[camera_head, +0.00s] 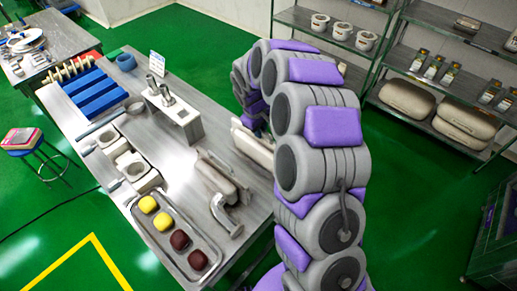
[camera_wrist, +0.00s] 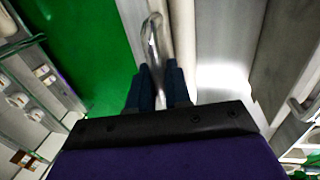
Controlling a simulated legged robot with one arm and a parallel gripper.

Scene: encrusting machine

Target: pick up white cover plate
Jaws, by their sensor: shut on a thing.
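The white cover plate (camera_head: 253,145) stands on edge near the right side of the steel table, partly hidden by my arm in the head view. In the wrist view a pale panel (camera_wrist: 182,35), apparently this plate, stands beside a shiny curved metal handle (camera_wrist: 153,42). My gripper (camera_wrist: 159,75) has its two dark fingers shut on the handle, one on each side. My gripper is hidden behind my arm in the head view. I cannot tell whether the plate is off the table.
Another upright pale plate (camera_head: 220,182) and a metal pipe (camera_head: 225,212) stand close by on the table. A tray (camera_head: 178,222) holds yellow and dark brown pieces. Blue blocks (camera_head: 92,90) lie at the far left. Shelves (camera_head: 395,58) stand beyond green floor.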

